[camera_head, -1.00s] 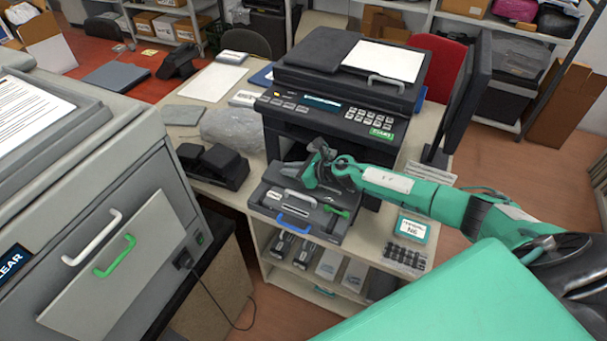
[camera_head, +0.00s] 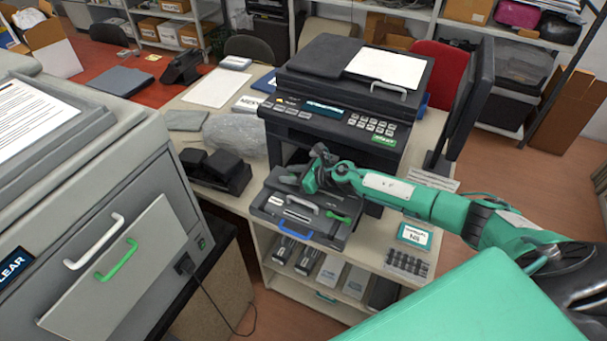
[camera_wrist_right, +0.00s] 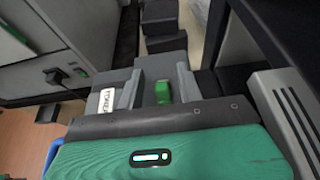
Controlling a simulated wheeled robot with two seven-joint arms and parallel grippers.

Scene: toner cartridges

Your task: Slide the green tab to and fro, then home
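The dark grey toner unit (camera_head: 266,210) lies at the table's front edge, below the printer. A small green tab (camera_wrist_right: 162,92) stands on grey plastic in the right wrist view. My gripper hides that spot in the head view. My right gripper (camera_head: 298,182) reaches in from the right, low over the unit's far left part. In the right wrist view its grey fingers (camera_wrist_right: 157,84) look apart, with the green tab between them and gaps beside it. Contact cannot be told. A separate green lever (camera_head: 338,217) sits at the unit's right. My left gripper is out of view.
The black printer (camera_head: 340,100) stands right behind the unit, and the monitor (camera_head: 468,95) stands to the right. A black two-part device (camera_head: 215,168) is at the left. The grey cabinet (camera_head: 100,200) fills the near left. A teal-edged label box (camera_head: 414,236) lies at the right.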

